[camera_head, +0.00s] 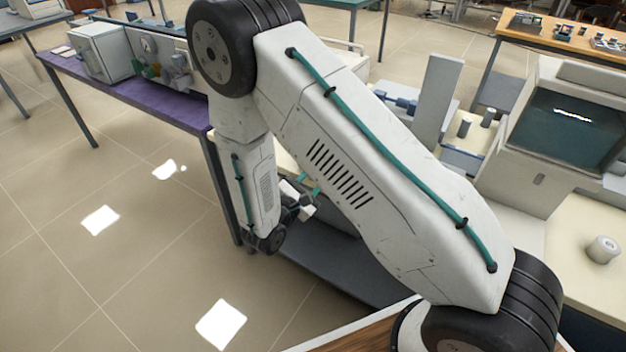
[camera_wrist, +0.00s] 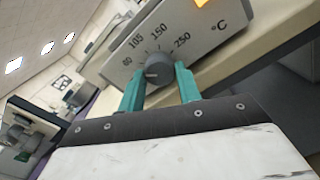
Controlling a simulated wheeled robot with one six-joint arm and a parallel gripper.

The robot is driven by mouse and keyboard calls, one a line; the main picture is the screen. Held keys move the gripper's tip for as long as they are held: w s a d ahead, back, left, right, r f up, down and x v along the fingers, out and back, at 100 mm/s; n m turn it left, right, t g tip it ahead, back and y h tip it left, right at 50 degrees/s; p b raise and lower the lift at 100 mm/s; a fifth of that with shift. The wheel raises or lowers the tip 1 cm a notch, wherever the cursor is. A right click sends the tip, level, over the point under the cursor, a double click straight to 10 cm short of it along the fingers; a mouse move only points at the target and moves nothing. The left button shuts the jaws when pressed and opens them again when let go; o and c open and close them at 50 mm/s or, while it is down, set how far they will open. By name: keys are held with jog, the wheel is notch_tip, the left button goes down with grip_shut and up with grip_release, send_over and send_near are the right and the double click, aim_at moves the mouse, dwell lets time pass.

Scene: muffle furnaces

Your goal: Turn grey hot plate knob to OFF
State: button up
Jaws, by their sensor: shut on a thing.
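In the wrist view the round grey knob (camera_wrist: 158,69) is on the front panel of the grey hot plate (camera_wrist: 117,68). The panel dial reads 60, 105, 150, 250 and °C around the knob. My gripper (camera_wrist: 158,78) has its two teal fingers on either side of the knob and is shut on it. The panel looks tilted in this view. In the head view my gripper (camera_head: 300,195) is partly hidden behind my arm, and the knob cannot be made out there.
An orange lit patch (camera_wrist: 203,3) shows on the panel above the dial. A cream bench edge (camera_wrist: 265,45) runs below the hot plate. In the head view a purple table (camera_head: 140,90) with equipment stands left, and a large machine with a dark window (camera_head: 565,130) stands right.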

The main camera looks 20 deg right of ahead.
jog(key=n, duration=0.5)
jog(key=shift+n, duration=0.3)
dwell(0.4)
jog(key=o, duration=0.7)
jog(key=v, duration=0.7)
jog(key=shift+s+a, duration=0.25)
jog(key=shift+a, duration=0.05)
jog(key=shift+f, duration=0.1)
